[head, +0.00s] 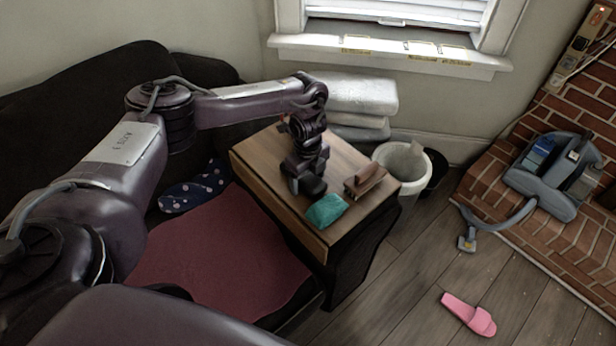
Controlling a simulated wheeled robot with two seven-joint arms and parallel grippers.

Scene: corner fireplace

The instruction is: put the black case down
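My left gripper (305,176) points down over the wooden top of a small side table (258,160). A small, dark, rounded thing, which looks like the black case (313,187), is right at its fingertips, low over or on the tabletop. The dark fingers and the dark case blend, so I cannot tell whether the fingers are closed on it or whether it touches the wood. My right gripper is not in view.
A teal item (326,210) and a brown item (364,181) lie on the tabletop close to the gripper. A white bin (406,166) stands right of the table. A pink slipper (468,315) lies on the floor. A dark sofa with a red cushion (215,255) is left.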

